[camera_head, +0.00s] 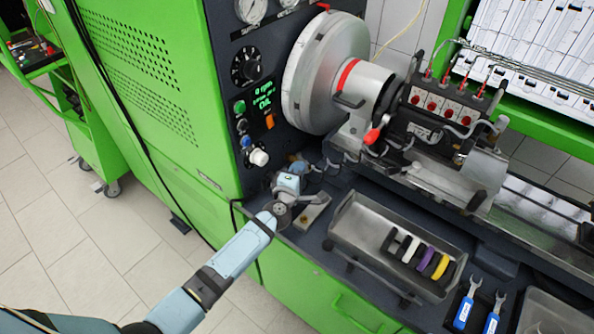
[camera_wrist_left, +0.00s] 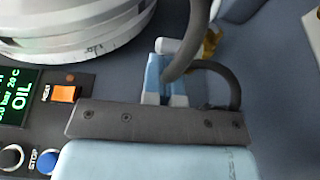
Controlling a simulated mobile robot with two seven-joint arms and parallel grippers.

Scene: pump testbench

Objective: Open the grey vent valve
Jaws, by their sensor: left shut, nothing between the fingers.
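My left arm comes in from the lower left in the head view. Its gripper (camera_head: 297,168) is beside the test bench's front panel, low over the bench deck. In the left wrist view the narrow blue-and-white fingers (camera_wrist_left: 164,82) are together with nothing between them. A light grey, rounded handle-like piece (camera_wrist_left: 178,46), likely the vent valve's, lies just past the fingertips, with a brass fitting beside it. I cannot tell whether they touch. A dark grey hose (camera_wrist_left: 196,42) crosses in front and partly hides this spot. My right gripper is not in view.
A large silver flywheel (camera_head: 318,75) stands behind the gripper. A metal tray (camera_head: 345,225) with coloured rings lies to its right, with two blue-handled wrenches (camera_head: 478,305) beyond. The panel has an orange switch (camera_wrist_left: 65,94) and a blue STOP button (camera_wrist_left: 47,160).

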